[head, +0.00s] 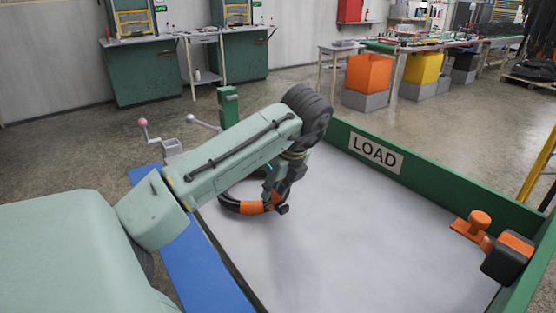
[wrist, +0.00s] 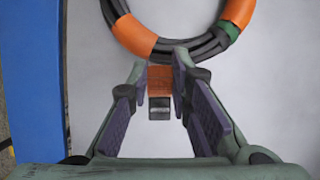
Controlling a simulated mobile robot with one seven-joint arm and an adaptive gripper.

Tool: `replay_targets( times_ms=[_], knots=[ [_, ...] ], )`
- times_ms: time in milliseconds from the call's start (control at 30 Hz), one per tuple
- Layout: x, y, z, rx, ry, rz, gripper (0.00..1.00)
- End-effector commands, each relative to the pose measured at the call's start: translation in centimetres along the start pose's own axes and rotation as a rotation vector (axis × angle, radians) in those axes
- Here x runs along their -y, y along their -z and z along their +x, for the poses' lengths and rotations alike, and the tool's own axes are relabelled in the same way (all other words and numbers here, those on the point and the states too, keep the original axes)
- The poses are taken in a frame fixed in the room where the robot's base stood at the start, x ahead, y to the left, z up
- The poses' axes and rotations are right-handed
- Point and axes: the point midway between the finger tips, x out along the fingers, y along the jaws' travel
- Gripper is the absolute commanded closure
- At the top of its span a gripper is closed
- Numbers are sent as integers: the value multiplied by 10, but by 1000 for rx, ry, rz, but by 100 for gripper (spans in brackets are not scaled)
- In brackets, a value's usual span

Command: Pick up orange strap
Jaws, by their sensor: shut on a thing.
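A coil of black hose (wrist: 192,47) with orange bands lies on the pale bed; it also shows in the head view (head: 232,203), partly hidden by my arm. My gripper (wrist: 161,68) points at the near side of the coil. It is shut on the orange strap (wrist: 160,82), which shows between the two fingers. A small dark and silvery piece (wrist: 159,108) hangs at the strap's near end. In the head view my gripper (head: 275,199) reaches down at the coil's right side. I cannot tell whether the coil is lifted.
A green wall (head: 450,182) with a LOAD sign (head: 376,153) bounds the bed at the back right. An orange and black fitting (head: 508,257) sits at the right wall. A blue strip (head: 203,265) runs along the left. The bed's middle is clear.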

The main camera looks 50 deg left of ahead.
Motion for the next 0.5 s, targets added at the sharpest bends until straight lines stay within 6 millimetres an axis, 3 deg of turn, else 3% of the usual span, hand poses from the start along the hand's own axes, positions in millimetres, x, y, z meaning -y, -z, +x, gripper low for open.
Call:
replay_targets(
  times_ms=[300, 500],
  knots=[
    [-80, 23, -17, 0, 1, -3, 100],
    [-112, 32, -25, 1, 1, -4, 100]
  ],
)
